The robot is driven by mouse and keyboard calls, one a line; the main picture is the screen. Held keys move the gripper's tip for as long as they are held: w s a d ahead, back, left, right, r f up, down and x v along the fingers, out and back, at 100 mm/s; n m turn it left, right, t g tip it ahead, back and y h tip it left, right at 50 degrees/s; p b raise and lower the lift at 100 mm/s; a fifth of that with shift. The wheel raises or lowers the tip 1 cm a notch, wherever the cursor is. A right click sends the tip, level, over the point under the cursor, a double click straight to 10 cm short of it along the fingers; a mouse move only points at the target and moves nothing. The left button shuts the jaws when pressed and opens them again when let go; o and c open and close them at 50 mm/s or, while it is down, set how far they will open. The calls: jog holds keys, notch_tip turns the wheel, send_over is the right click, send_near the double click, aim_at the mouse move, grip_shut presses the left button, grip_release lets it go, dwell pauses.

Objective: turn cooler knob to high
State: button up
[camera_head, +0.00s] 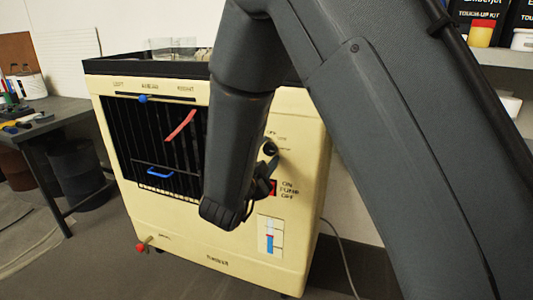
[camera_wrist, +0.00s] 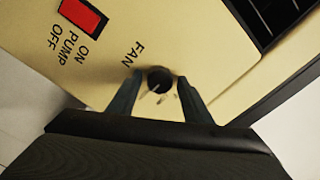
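The cream cooler (camera_head: 170,225) stands ahead with a dark grille on its left front. Its round black fan knob (camera_wrist: 159,80) sits beside the word FAN in the wrist view, and it also shows on the right of the front panel in the head view (camera_head: 270,148). My gripper (camera_wrist: 160,77) is open, with one finger on each side of the knob and small gaps showing. I cannot tell how far the fingertips reach along the knob. The pointer's setting is not readable. My arm hides part of the panel in the head view.
A red pump switch (camera_wrist: 83,17) is near the knob. A level gauge (camera_head: 270,236) is lower on the panel, and a red tap (camera_head: 143,246) sticks out at lower left. A workbench (camera_head: 60,112) stands left, and shelves (camera_head: 505,58) are at right.

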jog(key=shift+o, duration=0.2)
jog(key=v, duration=0.7)
jog(key=shift+s+a, duration=0.15)
jog(key=shift+s, duration=0.2)
